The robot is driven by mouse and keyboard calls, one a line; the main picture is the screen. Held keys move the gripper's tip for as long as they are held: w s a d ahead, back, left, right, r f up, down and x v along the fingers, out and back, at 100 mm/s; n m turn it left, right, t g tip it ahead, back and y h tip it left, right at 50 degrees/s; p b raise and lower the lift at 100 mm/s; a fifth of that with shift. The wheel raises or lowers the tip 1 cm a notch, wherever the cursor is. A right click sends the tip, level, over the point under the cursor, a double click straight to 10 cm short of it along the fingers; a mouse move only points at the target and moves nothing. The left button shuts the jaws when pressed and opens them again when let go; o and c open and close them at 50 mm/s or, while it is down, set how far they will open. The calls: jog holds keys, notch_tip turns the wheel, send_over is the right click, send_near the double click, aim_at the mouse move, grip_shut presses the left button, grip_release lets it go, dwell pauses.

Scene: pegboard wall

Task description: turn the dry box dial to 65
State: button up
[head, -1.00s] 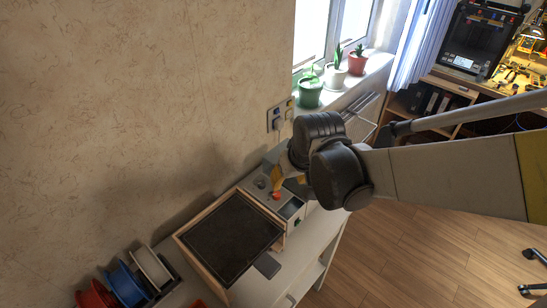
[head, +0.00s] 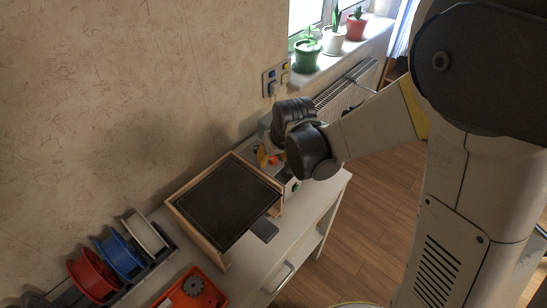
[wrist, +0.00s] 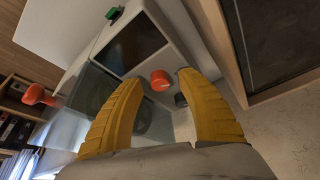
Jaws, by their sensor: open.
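The dry box is a pale grey box (wrist: 87,52) with a dark window, seen close in the wrist view. It is mostly covered by my wrist in the head view. A red-orange knob (wrist: 160,80) stands on its face, with a smaller black knob (wrist: 181,100) beside it. The red knob also shows in the head view (head: 273,160). I see no readable scale, so I cannot tell the dial's setting. My gripper (wrist: 160,77) is open, its yellow fingers apart on either side of the red knob in the picture. Contact cannot be told.
A wooden-framed dark tray (head: 228,205) stands close beside the box. A green button (wrist: 115,13) and another red-orange part (wrist: 38,95) show in the wrist view. Filament spools (head: 121,256) and a red bin (head: 192,291) are at lower left. Wall sockets (head: 276,77) are behind.

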grip_shut()
jog(key=shift+m, duration=0.3)
jog(key=m+h, duration=0.2)
jog(key=m, duration=0.2)
jog(key=shift+a, duration=0.1)
jog(key=m+h, duration=0.1)
jog(key=m, duration=0.2)
jog(key=m+h, duration=0.1)
jog(key=m, duration=0.1)
jog(key=shift+m, duration=0.4)
jog(key=m+g+h, duration=0.1)
jog(key=m, duration=0.2)
jog(key=m+g, duration=0.1)
jog(key=m, duration=0.3)
jog(key=shift+w+a+h, duration=0.1)
jog(key=shift+h, duration=0.3)
jog(key=m+g, duration=0.1)
jog(key=m, duration=0.2)
jog(key=m+g, duration=0.1)
jog(key=m, duration=0.2)
jog(key=shift+g, duration=0.4)
jog(key=shift+m, duration=0.4)
